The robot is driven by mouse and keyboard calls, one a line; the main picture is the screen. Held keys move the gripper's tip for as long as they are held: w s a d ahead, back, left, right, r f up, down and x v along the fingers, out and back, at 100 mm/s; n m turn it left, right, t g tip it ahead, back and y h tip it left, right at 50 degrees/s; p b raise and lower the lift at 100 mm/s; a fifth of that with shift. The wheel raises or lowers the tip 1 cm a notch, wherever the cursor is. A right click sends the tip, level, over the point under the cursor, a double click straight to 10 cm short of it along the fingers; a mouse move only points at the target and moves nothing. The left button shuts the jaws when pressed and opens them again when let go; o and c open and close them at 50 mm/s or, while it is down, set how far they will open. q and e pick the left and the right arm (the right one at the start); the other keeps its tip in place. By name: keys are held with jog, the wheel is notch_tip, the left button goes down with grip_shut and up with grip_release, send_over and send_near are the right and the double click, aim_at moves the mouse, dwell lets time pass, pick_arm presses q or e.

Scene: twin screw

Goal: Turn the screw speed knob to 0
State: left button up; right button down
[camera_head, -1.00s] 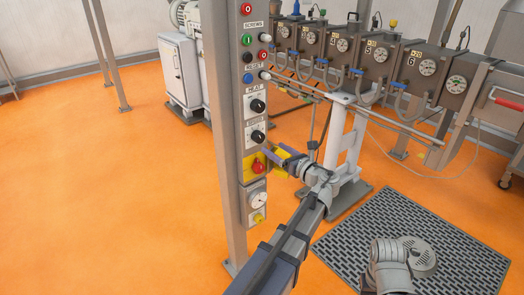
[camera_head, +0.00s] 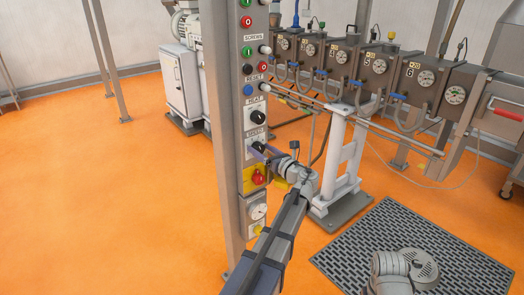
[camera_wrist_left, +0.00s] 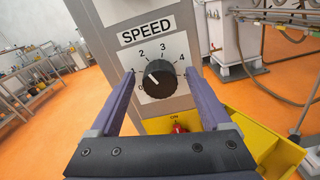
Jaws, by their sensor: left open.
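The screw speed knob (camera_head: 258,145) is a black round knob on the grey control column, beneath a SPEED label that shows clearly in the left wrist view. There the knob (camera_wrist_left: 160,80) has a white pointer aimed to the upper left, between the 0 and the 2. My left gripper (camera_wrist_left: 163,72) is open, with its two purple fingers on either side of the knob and gaps visible between. In the head view my left gripper (camera_head: 265,151) is at the knob and partly hides it. My right gripper is out of view.
The barrel heaters with dials (camera_head: 376,66) stand behind to the right. Orange floor at left is open.

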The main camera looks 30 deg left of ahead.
pick_arm(q)
grip_shut()
dwell(0.7)
